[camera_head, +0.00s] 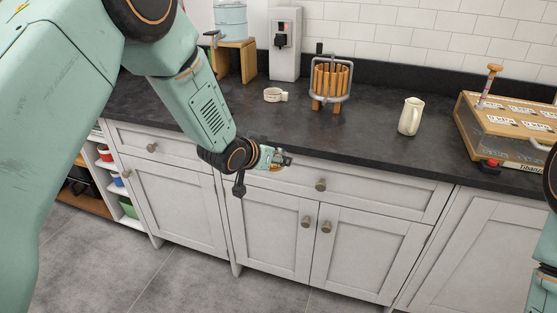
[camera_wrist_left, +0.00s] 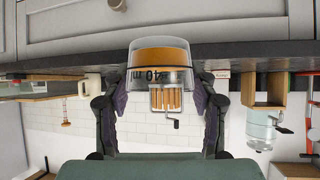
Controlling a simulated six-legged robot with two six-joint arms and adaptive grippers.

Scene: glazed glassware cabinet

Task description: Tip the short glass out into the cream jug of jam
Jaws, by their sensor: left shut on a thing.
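The cream jug (camera_head: 411,117) stands upright on the dark counter, right of the middle in the head view. In the left wrist view the jug (camera_wrist_left: 84,88) shows small and upside down, as that view is inverted. My left gripper (camera_head: 284,160) is in front of the counter edge, left of the jug and well apart from it. It is shut on the short glass (camera_wrist_left: 160,72), clear with "40 m" marking and orange-brown contents at its base. The glass looks upright. It is too small to make out in the head view. My right gripper is out of view.
A slatted wooden press (camera_head: 330,84) and a small cream cup (camera_head: 274,95) stand at the back. A white dispenser (camera_head: 285,44) and a wooden stand (camera_head: 235,58) are further left. A wooden case (camera_head: 510,125) is right of the jug. Counter in front of the press is clear.

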